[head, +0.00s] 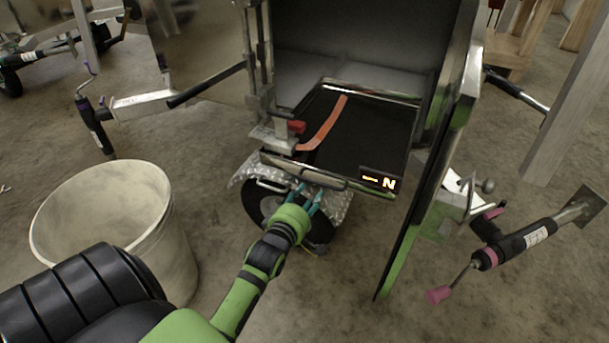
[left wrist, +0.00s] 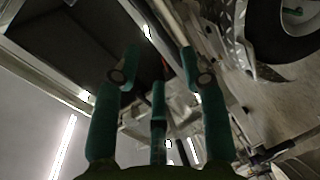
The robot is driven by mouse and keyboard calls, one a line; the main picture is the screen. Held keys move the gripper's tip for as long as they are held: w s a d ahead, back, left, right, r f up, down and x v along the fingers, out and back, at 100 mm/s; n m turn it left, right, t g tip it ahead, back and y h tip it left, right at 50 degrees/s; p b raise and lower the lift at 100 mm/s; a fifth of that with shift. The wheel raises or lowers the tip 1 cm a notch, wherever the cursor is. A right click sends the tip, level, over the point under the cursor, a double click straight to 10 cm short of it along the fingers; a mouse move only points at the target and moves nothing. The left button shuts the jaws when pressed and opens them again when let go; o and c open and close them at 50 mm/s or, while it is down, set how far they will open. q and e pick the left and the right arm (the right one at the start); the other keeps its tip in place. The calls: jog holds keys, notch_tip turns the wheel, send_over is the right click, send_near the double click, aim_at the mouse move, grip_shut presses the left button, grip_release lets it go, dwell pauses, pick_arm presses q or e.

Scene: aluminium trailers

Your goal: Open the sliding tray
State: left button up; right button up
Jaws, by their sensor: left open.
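The sliding tray (head: 375,125) is a black flat tray with a metal rim at the mouth of the trailer box. An orange strap (head: 325,125) lies across it, and a lit "N" label is at its front right corner. A dark handle (head: 320,179) is on its front edge. My left gripper (head: 306,194) is open just below and in front of this handle, with teal fingers pointing up toward it. Whether a finger touches the handle I cannot tell. In the left wrist view the teal fingers (left wrist: 158,72) are spread, with a dark panel above left. My right gripper is out of view.
A trailer wheel (head: 262,203) under a metal fender is right behind my left gripper. A large white bucket (head: 110,215) stands at the left. The open trailer door (head: 428,190) stands to the tray's right. A jack (head: 515,243) sticks out farther right.

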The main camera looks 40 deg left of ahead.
aim_at(319, 182)
pick_arm(q)
jog(key=shift+n, duration=0.7)
jog(key=b+x, duration=0.2)
jog(key=x, duration=0.4)
jog(key=shift+f, duration=0.1)
jog(key=shift+w+a, duration=0.15)
jog(key=shift+w, duration=0.35)
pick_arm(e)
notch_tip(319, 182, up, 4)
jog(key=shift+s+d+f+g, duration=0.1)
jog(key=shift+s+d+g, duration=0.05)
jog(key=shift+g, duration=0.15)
pick_arm(q)
jog(key=shift+c, duration=0.4)
grip_shut()
